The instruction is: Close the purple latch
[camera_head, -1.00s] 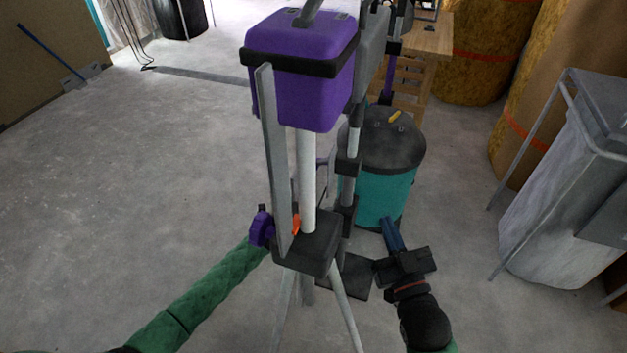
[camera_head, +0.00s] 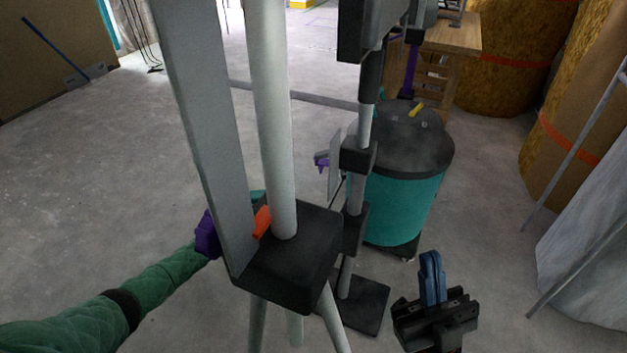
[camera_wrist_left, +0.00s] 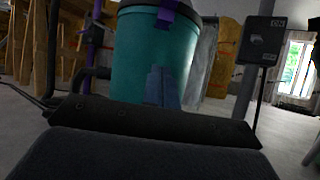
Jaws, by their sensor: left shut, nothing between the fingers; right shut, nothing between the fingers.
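A purple latch-like piece (camera_head: 322,163) shows in the head view beside a grey plate, left of the teal drum (camera_head: 405,208). In the left wrist view a purple piece (camera_wrist_left: 168,14) hangs at the drum's dark rim, above my fingers. I cannot tell for sure that both are the same latch. My left gripper (camera_wrist_left: 162,74) is shut and empty, pointing at the drum, apart from the purple piece in the picture. In the head view it is hidden behind the lift's post and plate. My right gripper (camera_head: 431,257) is shut and empty, low in front of the drum.
The lift's grey plate (camera_head: 205,130), white pole (camera_head: 271,120) and black base block (camera_head: 290,260) stand close in front, between my arms. Open floor lies left; insulation rolls (camera_head: 515,70) stand right.

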